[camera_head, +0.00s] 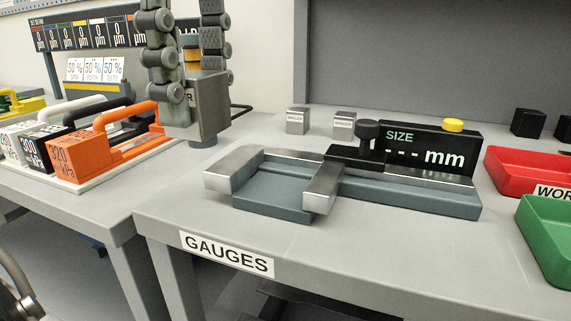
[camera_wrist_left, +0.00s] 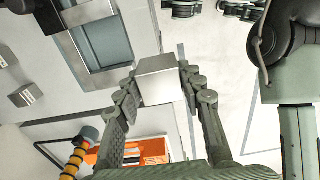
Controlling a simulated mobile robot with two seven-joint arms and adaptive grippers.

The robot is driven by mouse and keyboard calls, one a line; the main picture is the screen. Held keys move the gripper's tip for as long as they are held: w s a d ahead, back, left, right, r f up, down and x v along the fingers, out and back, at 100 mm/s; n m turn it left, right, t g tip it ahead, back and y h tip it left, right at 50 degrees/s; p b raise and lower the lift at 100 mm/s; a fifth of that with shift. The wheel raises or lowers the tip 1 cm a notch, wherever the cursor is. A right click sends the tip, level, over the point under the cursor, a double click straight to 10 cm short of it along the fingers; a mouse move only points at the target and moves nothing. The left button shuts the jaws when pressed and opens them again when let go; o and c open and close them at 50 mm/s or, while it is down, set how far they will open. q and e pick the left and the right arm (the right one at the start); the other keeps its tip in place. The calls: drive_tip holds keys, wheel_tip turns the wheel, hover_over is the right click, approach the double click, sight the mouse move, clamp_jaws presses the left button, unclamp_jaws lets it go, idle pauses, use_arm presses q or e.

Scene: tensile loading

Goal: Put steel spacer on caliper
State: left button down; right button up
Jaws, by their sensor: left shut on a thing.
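My left gripper (camera_head: 190,65) comes down from the top of the head view, its two fingers shut on a steel spacer (camera_head: 209,108), a grey metal block held in the air left of the caliper. The left wrist view shows the spacer (camera_wrist_left: 160,80) between the fingertips of the gripper (camera_wrist_left: 157,85). The caliper (camera_head: 411,192) lies on the gauges table; its two steel jaws stand apart with a blue-grey bed between them. Its display reads SIZE with dashes and mm. Dark finger links at the top of the left wrist view seem to be my right gripper (camera_wrist_left: 212,9), cut off by the edge.
Two small labelled steel blocks (camera_head: 298,121) (camera_head: 344,123) stand behind the caliper. A red tray (camera_head: 510,180) and a green tray (camera_head: 535,232) are at the right. Orange (camera_head: 85,150), black and white handled weights stand on the left table. The table front is clear.

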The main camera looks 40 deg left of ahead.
use_arm(q)
drive_tip(key=w+f, duration=0.2)
drive_tip(key=w, duration=0.1)
drive_tip(key=w+f, duration=0.2)
drive_tip(key=w, duration=0.1)
drive_tip(key=w+f, duration=0.2)
drive_tip(key=w, duration=0.1)
drive_tip(key=shift+w+d, duration=0.4)
drive_tip(key=shift+f, duration=0.3)
drive_tip(key=shift+f+b, duration=0.35)
drive_tip(key=shift+f, duration=1.3)
use_arm(e)
drive_tip(key=shift+w+a+r+t+y, duration=0.2)
drive_tip(key=shift+w+a+t, duration=0.15)
drive_tip(key=shift+w+a, duration=0.25)
drive_tip(key=shift+w+a+r+t+y, duration=0.2)
drive_tip(key=shift+w+a+t, duration=0.2)
drive_tip(key=shift+w, duration=0.4)
drive_tip(key=shift+w+a+r+t+y, duration=0.1)
drive_tip(key=shift+w+a+r+t, duration=0.1)
drive_tip(key=shift+w+a+t, duration=0.3)
drive_tip(key=shift+w, duration=0.2)
use_arm(q)
drive_tip(key=shift+f, duration=0.15)
use_arm(e)
drive_tip(key=shift+w+a+n, duration=0.2)
drive_tip(key=shift+w+n, duration=0.1)
